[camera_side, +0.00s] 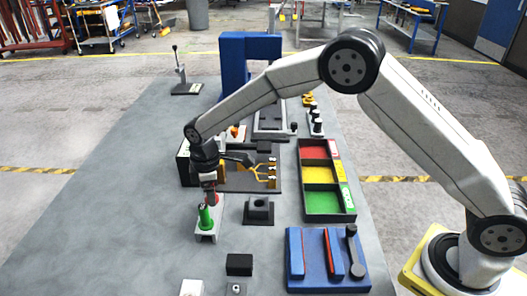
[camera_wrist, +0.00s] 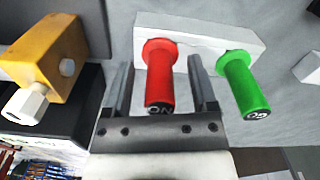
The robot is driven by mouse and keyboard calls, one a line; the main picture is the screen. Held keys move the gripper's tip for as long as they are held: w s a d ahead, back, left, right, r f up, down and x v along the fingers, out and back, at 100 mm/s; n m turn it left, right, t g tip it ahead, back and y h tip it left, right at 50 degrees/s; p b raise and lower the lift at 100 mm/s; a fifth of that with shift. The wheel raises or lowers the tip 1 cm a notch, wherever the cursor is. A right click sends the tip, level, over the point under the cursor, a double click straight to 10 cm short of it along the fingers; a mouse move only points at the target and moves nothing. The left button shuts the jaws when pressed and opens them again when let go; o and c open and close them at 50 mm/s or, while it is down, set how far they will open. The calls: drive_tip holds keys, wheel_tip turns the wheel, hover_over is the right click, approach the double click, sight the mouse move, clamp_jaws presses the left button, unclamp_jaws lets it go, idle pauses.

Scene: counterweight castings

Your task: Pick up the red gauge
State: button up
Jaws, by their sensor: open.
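My gripper (camera_wrist: 162,75) is open, with one finger on each side of the red gauge and a visible gap at both sides. In the side view my gripper (camera_side: 209,190) is low over the block (camera_side: 207,236). The green gauge (camera_side: 205,217) shows in front there, and the red gauge is mostly hidden behind it and the gripper.
A yellow-orange block with a white hex bolt (camera_wrist: 45,60) is close on the left in the wrist view. In the side view, a black socket block (camera_side: 258,210), a sorting tray with red, yellow and green compartments (camera_side: 324,215) and a blue tool board (camera_side: 312,262) lie to the right.

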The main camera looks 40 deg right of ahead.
idle(0.3)
clamp_jaws()
drive_tip(key=shift+r, duration=0.15)
drive_tip(key=shift+r, duration=0.4)
drive_tip(key=r, duration=0.2)
drive_tip(key=shift+s+r, duration=0.2)
drive_tip(key=shift+r, duration=0.1)
drive_tip(key=s+d+r, duration=0.3)
drive_tip(key=s+r, duration=0.6)
drive_tip(key=s, duration=0.4)
drive_tip(key=shift+d+r, duration=0.2)
drive_tip(key=shift+d, duration=0.2)
